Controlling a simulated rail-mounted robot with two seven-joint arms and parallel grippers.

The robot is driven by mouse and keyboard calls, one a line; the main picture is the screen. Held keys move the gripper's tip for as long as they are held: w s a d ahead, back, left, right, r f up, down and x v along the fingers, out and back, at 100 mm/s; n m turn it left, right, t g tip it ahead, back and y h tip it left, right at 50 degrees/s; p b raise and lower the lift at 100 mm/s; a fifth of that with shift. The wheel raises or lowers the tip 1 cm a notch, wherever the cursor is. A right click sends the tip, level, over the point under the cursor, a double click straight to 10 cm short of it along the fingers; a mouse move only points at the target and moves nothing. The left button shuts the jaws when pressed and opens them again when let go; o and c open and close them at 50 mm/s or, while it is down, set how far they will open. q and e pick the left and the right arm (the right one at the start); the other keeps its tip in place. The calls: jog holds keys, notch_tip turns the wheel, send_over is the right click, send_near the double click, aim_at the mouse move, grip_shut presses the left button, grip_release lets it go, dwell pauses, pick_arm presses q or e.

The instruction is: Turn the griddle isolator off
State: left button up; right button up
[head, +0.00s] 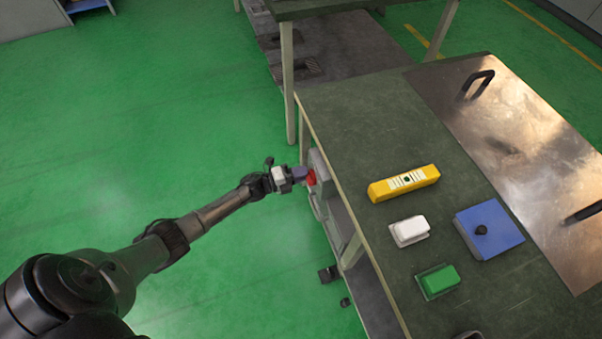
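The griddle isolator appears as a red switch (311,177) on a grey box (321,190) on the left side of the green-topped table. My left gripper (301,174) reaches in from the left, with its tip right at the red switch. The gripper's fingers are small and partly merge with the switch, so whether they hold it or only touch it is not clear. A steel griddle plate (530,130) with dark handles lies on the table at the right. My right gripper is not in view.
On the table (350,115) are a yellow bar-shaped device (385,189), a white block (409,231), a green block (438,282) and a blue box with a black knob (489,229). Small dark items (328,273) are low beside the table. The green floor at left is clear.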

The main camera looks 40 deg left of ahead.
pick_arm(q)
jog(key=o, duration=0.4)
jog(key=shift+s, duration=0.1)
jog(key=shift+p+v, duration=2.05)
jog(key=shift+v, duration=4.8)
